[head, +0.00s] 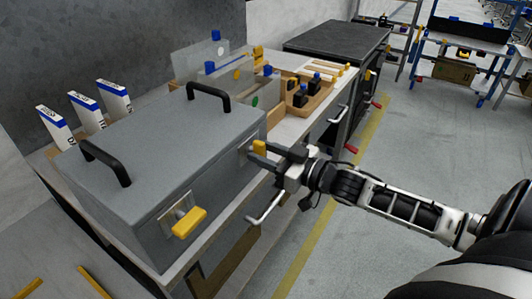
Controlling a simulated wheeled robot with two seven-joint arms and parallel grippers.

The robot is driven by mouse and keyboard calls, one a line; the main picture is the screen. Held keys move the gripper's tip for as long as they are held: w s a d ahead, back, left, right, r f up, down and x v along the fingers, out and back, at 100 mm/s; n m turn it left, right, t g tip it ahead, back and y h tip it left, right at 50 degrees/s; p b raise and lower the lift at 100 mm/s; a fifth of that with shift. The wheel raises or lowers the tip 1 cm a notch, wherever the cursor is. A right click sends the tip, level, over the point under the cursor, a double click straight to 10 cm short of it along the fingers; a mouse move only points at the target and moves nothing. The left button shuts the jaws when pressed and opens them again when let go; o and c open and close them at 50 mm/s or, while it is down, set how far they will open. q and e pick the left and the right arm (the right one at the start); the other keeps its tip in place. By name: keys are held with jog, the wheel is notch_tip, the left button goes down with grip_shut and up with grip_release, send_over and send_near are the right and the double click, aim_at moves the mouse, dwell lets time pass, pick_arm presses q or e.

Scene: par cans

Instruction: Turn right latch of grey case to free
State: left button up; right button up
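The grey case (155,150) stands on the bench at the left, lid down, with two black handles on top. Its right latch (259,147) has a yellow lever at the front face's right end, partly covered by my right gripper. My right gripper (258,153) is at this latch, its dark fingers spaced apart beside the lever. Whether they press on the lever cannot be made out. The left latch (189,222) has a yellow lever sticking out from a pale plate on the front face. My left gripper is not in view.
White and blue binders (85,113) stand behind the case. A wooden tray (317,102) with small bottles sits at the bench's far end. A dark cabinet (338,42) stands beyond. Bar handles (265,209) jut out below the bench front.

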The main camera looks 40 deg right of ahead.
grip_shut()
jog(key=n+p, duration=0.2)
jog(key=n, duration=0.2)
jog(key=shift+a+n, duration=0.1)
jog(key=shift+n, duration=0.3)
jog(key=n+p, duration=0.1)
jog(key=n, duration=0.3)
jog(key=shift+s+a+f+n, duration=0.1)
jog(key=shift+n, duration=0.2)
jog(key=shift+a+f+n, duration=0.1)
jog(key=shift+f+n, duration=0.05)
jog(key=shift+n, duration=2)
jog(key=shift+f+n, duration=0.1)
jog(key=shift+n, duration=2.05)
